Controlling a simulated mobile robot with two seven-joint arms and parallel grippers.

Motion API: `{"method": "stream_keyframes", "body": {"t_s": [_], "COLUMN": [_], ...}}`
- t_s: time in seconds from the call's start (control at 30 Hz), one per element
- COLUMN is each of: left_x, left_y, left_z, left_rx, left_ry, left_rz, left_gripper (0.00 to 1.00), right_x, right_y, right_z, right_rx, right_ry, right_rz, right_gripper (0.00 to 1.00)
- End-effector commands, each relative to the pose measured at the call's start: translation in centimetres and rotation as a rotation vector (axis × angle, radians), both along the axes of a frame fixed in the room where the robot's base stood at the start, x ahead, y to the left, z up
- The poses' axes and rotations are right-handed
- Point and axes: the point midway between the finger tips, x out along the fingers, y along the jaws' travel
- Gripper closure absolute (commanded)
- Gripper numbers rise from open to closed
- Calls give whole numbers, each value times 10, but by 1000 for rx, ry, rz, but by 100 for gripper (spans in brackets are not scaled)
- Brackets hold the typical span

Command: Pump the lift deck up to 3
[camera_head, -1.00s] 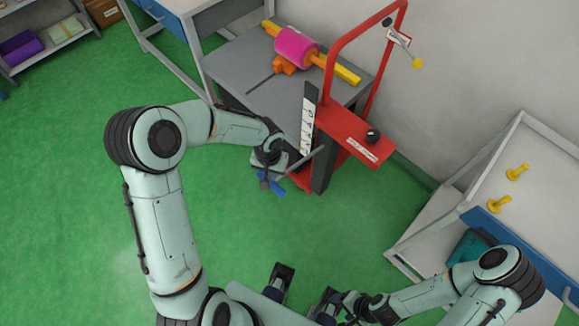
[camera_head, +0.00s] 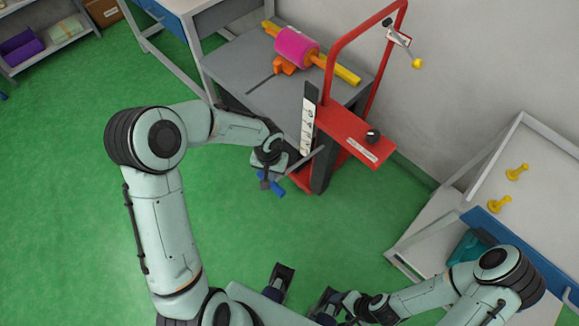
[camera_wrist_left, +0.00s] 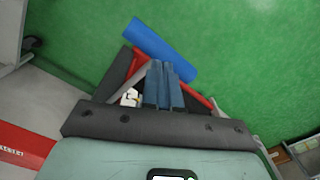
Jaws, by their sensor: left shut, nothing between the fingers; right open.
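The lift has a grey deck (camera_head: 245,68) and a red frame with a tall handle (camera_head: 335,60). A white scale strip (camera_head: 307,128) stands at the deck's near corner; its marks are too small to read. A blue pedal (camera_head: 277,190) sits low at the lift's near end, and shows in the left wrist view (camera_wrist_left: 160,48). My left gripper (camera_head: 268,182) is shut and empty at the pedal, its fingertips (camera_wrist_left: 159,68) over the pedal's near edge; I cannot tell whether they touch. My right gripper (camera_head: 327,303) is open, low in front, partly hidden and away from the lift.
A pink roll (camera_head: 296,46) on a yellow bar lies in an orange cradle on the deck. A black knob (camera_head: 373,136) is on the red plate. A pale bench (camera_head: 535,175) with yellow pegs stands right, a shelf (camera_head: 45,40) upper left. Green floor is free at left.

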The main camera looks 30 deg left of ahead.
Motion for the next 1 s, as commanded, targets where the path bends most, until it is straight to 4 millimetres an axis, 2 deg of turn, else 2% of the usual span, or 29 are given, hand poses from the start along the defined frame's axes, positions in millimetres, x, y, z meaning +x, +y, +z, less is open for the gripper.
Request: {"method": "stream_keyframes", "body": {"t_s": [0.43, 1.0], "left_x": [0, 2], "left_y": [0, -1], "left_z": [-2, -42], "left_rx": [0, 0], "left_ry": [0, 0], "left_rz": [0, 0], "left_gripper": [100, 100], "right_x": [0, 3], "right_y": [0, 0], "right_z": [-1, -33], "right_rx": [0, -5], "right_ry": [0, -25], "right_rz": [0, -7], "right_gripper": [31, 31]}}
